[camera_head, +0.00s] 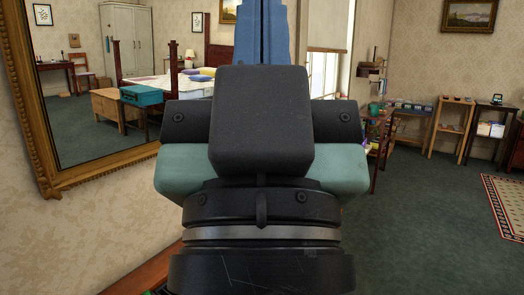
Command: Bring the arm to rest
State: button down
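The end of my arm fills the middle of the head view, close to the camera. It shows black and grey-green housings above a black wrist with a silver ring. A blue part rises above it to the top edge.
A gold-framed mirror (24,100) hangs on the left wall, close by, reflecting a bed and cabinet. A wooden ledge (150,270) runs below. Small shelves (452,125) line the far right wall. A patterned rug (508,200) lies at right. Green carpet (430,230) is clear between.

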notch_tip(320, 180, up, 23)
jog(key=p, duration=2)
